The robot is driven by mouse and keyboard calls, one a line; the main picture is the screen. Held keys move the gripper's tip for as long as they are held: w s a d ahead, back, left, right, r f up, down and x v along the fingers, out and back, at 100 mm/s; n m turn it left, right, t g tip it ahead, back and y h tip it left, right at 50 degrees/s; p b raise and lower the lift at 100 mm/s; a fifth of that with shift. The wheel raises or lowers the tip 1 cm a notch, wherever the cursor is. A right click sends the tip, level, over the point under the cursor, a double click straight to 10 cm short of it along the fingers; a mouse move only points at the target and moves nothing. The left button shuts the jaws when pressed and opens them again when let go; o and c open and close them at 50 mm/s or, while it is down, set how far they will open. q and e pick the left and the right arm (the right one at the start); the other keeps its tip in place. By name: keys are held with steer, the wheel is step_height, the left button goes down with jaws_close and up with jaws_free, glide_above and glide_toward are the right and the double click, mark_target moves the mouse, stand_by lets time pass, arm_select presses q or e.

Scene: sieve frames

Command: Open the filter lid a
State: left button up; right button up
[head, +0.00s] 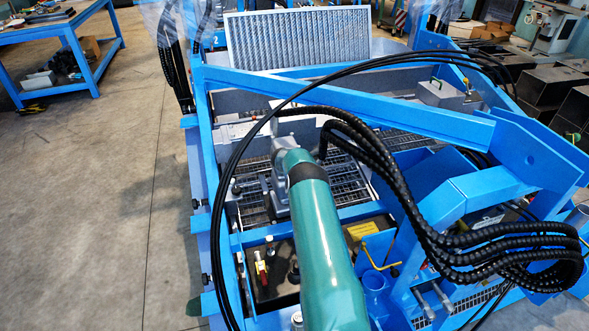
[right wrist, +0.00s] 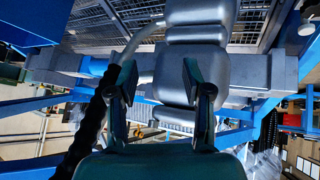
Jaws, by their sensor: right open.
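My right gripper (right wrist: 163,88) is open in the right wrist view, with its two dark fingers apart. A dark grey rounded body (right wrist: 197,45) and a grey crossbar (right wrist: 250,72) lie beyond the fingers; I cannot tell whether they touch. In the head view my teal arm comes up from the bottom and hides most of what is at its end. No part there is clearly marked as filter lid a. A pleated grey filter-like panel (head: 297,42) stands upright at the back of the blue frame. My left gripper is not in view.
A blue beam (head: 350,100) crosses the machine diagonally. Thick black hoses (head: 400,200) loop over its right side; a black hose (right wrist: 88,135) also runs beside the left finger in the wrist view. Grey mesh grating (head: 400,146) lies inside.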

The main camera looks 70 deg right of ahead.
steer(key=shift+w+d+r, duration=0.1)
steer(key=shift+w+r, duration=0.3)
steer(key=shift+r, duration=0.05)
steer(key=shift+r, duration=0.1)
steer(key=v, duration=1.1)
steer(key=shift+a+r, duration=0.3)
stand_by(0.5)
